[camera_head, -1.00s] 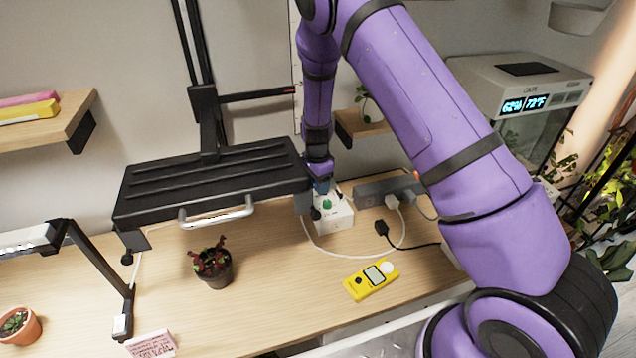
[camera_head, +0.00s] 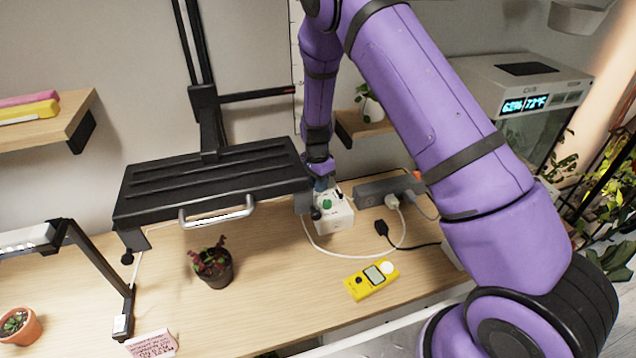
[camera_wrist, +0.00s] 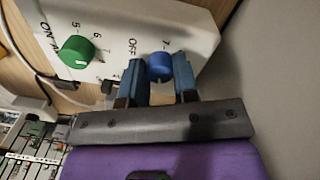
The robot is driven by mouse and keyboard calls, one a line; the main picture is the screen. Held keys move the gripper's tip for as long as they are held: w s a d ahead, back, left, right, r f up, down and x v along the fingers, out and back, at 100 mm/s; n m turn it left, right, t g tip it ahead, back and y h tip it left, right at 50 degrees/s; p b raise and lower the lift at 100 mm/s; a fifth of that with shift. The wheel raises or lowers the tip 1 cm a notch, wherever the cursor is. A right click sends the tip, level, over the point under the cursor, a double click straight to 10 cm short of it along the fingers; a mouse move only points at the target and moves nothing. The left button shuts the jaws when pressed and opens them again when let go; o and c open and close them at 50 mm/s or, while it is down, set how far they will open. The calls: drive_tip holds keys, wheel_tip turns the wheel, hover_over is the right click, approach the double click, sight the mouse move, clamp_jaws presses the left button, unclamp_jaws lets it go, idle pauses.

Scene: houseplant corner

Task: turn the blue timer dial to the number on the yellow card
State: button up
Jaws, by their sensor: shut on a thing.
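The white timer box (camera_head: 338,217) stands on the wooden desk near the wall. In the wrist view its face (camera_wrist: 115,18) carries a blue dial (camera_wrist: 160,67) and a green dial (camera_wrist: 77,52), with printed numbers and "OFF" and "ON" around them. My gripper (camera_wrist: 159,75) has its two blue fingers on either side of the blue dial, shut on it. In the head view my gripper (camera_head: 321,185) is over the back of the box, hiding the blue dial. The dial's setting is too unclear to read. I see no clearly readable yellow card.
A black lamp panel (camera_head: 215,180) with a metal handle hangs close left of the box. A grey power strip (camera_head: 375,190) with plugs and cables lies to the right. A yellow meter (camera_head: 371,280), a potted plant (camera_head: 213,268) and a pink note (camera_head: 152,344) are in front.

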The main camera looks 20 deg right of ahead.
drive_tip(key=n, duration=0.4)
drive_tip(key=shift+n, duration=0.3)
drive_tip(key=n, duration=0.3)
drive_tip(key=shift+n, duration=0.3)
drive_tip(key=n, duration=0.4)
drive_tip(key=shift+t, duration=0.3)
drive_tip(key=shift+n, duration=1.6)
drive_tip(key=o, duration=0.9)
drive_tip(key=shift+r, duration=0.15)
drive_tip(key=r, duration=1)
drive_tip(key=shift+s+a+r, duration=0.1)
drive_tip(key=shift+a+r, duration=0.15)
drive_tip(key=shift+r, duration=0.05)
